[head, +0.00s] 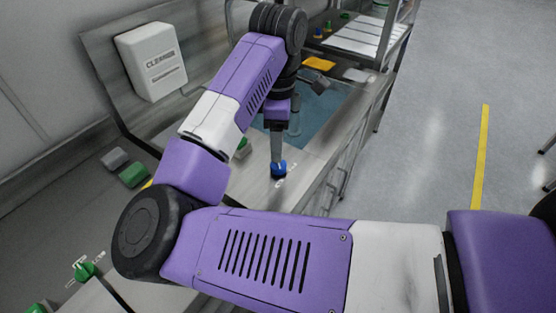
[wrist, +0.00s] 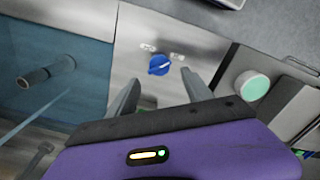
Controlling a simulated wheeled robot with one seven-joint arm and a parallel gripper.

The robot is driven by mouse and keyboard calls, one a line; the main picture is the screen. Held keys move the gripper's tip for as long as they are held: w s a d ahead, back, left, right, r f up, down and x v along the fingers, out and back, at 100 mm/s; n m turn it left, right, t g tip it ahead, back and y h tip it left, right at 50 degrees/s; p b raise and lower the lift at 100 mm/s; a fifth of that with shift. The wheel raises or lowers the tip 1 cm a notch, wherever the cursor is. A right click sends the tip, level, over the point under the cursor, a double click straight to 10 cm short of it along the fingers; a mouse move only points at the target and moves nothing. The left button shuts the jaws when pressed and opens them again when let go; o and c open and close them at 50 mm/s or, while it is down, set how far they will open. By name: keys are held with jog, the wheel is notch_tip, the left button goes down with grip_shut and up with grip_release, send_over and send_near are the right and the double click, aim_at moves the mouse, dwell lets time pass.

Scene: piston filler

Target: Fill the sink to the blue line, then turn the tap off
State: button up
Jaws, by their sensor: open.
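The sink basin (head: 325,110) holds bluish water, which also shows at the left of the wrist view (wrist: 40,45). I cannot make out a blue line on its wall. A dark tap spout (wrist: 45,72) reaches over the water; a thin pale streak lies below it, and I cannot tell if it is running water. A blue knob (head: 279,168) sits on the steel counter in front of the sink, with small labels beside it. My gripper (head: 277,150) points down right above the knob. In the wrist view its fingers are spread, with the blue knob (wrist: 159,65) just beyond and between the tips.
A white box marked CLEANER (head: 150,60) hangs on the back wall. A round pale-green button (wrist: 252,87) is right of the knob in the wrist view. Grey and green blocks (head: 134,174) and a green knob (head: 85,270) are at left. Open floor (head: 440,120) lies right.

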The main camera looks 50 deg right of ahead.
aim_at(278, 167)
notch_tip(278, 167, down, 7)
jog(key=shift+f, duration=0.15)
dwell(0.4)
grip_shut()
